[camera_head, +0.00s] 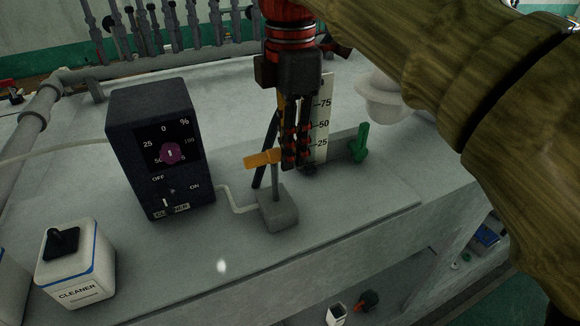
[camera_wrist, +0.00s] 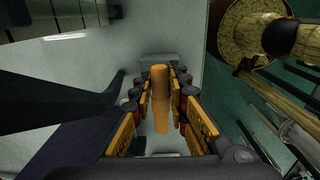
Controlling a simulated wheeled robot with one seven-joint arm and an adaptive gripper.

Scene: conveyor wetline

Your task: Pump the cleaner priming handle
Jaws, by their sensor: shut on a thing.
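The priming handle (camera_head: 261,159) is an orange bar on a thin upright rod over a small grey pump block (camera_head: 279,212). My gripper (camera_head: 290,163) points down at the handle and is shut on it. In the wrist view the handle (camera_wrist: 161,100) lies lengthwise between the two fingers of my gripper (camera_wrist: 162,76). In the head view the fingers hide the handle's right end. A thin pale tube joins the pump block to a dark control box (camera_head: 150,135) with a percent dial, a purple knob and an OFF/ON switch.
A white cleaner bottle (camera_head: 76,268) with a black cap stands at the front left. A scale board (camera_head: 322,110) and a green valve handle (camera_head: 361,142) are close behind my gripper. A pale round fitting (camera_head: 388,98) is at the right. The grey counter is clear in front of the pump block.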

